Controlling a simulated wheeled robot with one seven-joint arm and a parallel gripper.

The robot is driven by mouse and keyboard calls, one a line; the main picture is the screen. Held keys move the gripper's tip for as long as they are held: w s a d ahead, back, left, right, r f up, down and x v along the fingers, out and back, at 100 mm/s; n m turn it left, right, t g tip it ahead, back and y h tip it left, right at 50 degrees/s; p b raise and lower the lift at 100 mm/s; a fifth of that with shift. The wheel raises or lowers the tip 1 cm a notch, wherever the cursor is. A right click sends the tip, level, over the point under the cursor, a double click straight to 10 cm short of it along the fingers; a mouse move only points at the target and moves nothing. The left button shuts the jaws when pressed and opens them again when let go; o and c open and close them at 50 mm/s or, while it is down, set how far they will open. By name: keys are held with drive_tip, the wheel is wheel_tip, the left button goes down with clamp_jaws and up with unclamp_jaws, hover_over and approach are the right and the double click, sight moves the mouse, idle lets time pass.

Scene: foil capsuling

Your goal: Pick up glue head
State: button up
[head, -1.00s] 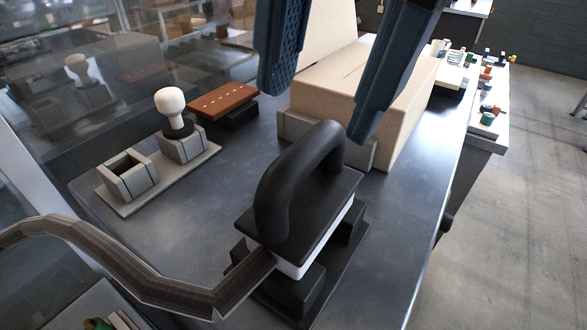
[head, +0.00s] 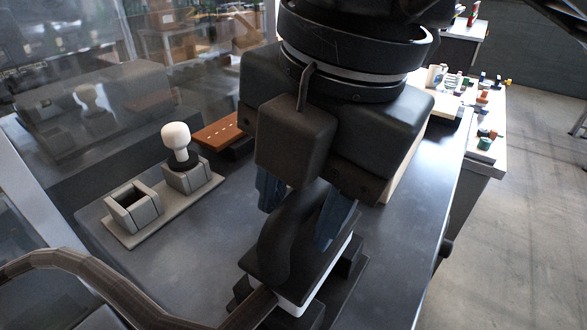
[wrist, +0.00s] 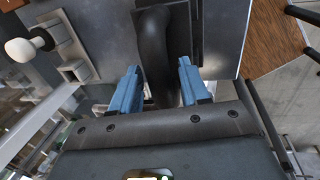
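The glue head (head: 283,238) is a black block with a thick arched black handle and a white lower part. It sits in a dark stand (head: 345,268) near the front of the table. My gripper (head: 298,216) is above it, its blue fingers pointing down on either side of the handle. In the wrist view, the handle (wrist: 154,45) runs between the two blue fingers (wrist: 160,88), with a gap visible on both sides. My gripper is open and holds nothing. My wrist hides part of the handle's top in the head view.
A brown ribbed hose (head: 75,262) joins the glue head from the left. A white-knobbed hand tool (head: 176,138) stands in a grey holder, with an empty grey slot (head: 133,205) beside it. A brown-topped block (head: 216,129) is behind. A tan box (head: 405,165) is mostly hidden by my arm.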

clamp_jaws()
drive_tip(key=shift+r, duration=0.1)
